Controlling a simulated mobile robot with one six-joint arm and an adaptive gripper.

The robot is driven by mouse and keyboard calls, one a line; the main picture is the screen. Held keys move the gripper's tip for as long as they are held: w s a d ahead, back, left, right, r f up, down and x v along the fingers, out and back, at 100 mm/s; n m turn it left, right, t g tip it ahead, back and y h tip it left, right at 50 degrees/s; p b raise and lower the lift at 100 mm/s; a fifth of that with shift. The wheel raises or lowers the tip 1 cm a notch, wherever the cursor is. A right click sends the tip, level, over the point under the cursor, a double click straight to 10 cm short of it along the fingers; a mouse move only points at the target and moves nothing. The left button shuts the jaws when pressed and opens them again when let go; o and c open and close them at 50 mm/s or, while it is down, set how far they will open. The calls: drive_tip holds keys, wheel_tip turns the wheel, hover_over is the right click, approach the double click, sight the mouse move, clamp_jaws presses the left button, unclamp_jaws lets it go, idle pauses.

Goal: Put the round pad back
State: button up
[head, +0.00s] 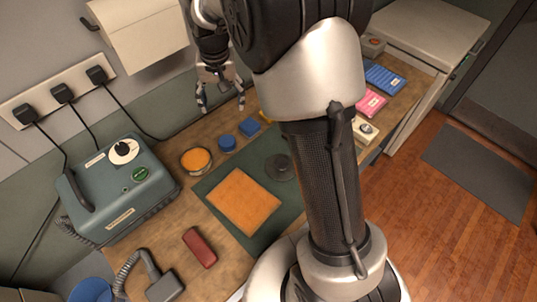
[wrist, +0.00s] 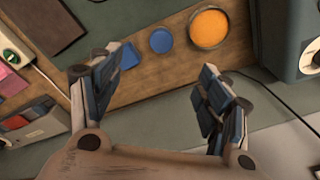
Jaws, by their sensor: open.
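A small blue round pad (head: 227,142) lies on the wooden bench beside a blue square pad (head: 249,127). An orange round pad (head: 196,160) sits in a shallow round dish to its left. In the wrist view the blue round pad (wrist: 161,40) lies between the blue square pad (wrist: 129,55) and the orange round pad (wrist: 208,28). My gripper (head: 220,98) is open and empty, above the back edge of the bench, behind the blue pads. In the wrist view its fingers (wrist: 160,85) are spread wide, apart from every pad.
An orange square sheet (head: 243,200) and a dark round object (head: 279,167) are on a green mat (head: 214,190). A teal machine (head: 120,190) stands left. A red block (head: 200,248) lies in front. Pink packs (head: 369,103) and blue packs (head: 383,79) are at right. My arm hides part of the bench.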

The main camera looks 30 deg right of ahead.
drive_tip(key=s+r+n+t, duration=0.2)
drive_tip(key=s+r, duration=1)
drive_tip(key=s, duration=0.4)
drive_tip(key=s+n+t, duration=0.1)
drive_tip(key=s+n, duration=0.1)
drive_tip(key=s, duration=1.2)
drive_tip(key=shift+s+f, duration=0.25)
drive_tip(key=shift+f, duration=0.2)
